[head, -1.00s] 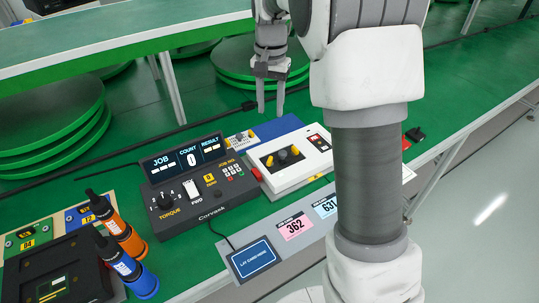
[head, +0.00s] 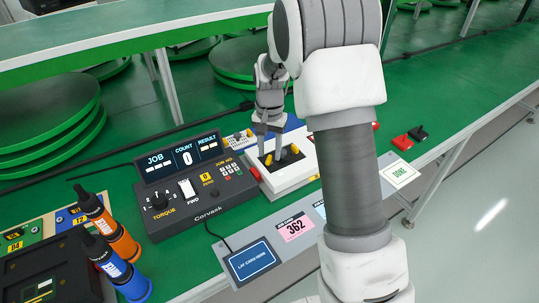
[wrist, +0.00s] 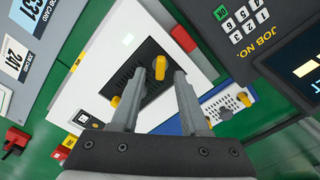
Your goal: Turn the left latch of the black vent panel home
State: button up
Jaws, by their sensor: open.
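The black vent panel (head: 284,165) is set in the top of a white box (head: 292,182) and carries two yellow latches. The left latch (head: 268,160) is partly hidden by my fingers; the right latch (head: 295,149) is clear. My gripper (head: 269,155) is open and down at the panel. In the wrist view the picture is turned, so the left latch (wrist: 160,67) shows between my two fingertips (wrist: 158,73), with a gap on each side. The other latch (wrist: 115,101) lies beyond the left finger. I cannot tell how far the fingertips are above the panel.
A dark torque controller (head: 190,190) stands close on the left, and a small white keyed unit (head: 240,139) behind. A red tab (wrist: 183,38) sticks up near the box end. Red (head: 402,142) and black (head: 418,133) blocks lie to the right.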

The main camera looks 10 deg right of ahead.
jog(key=shift+f, duration=0.55)
grip_shut()
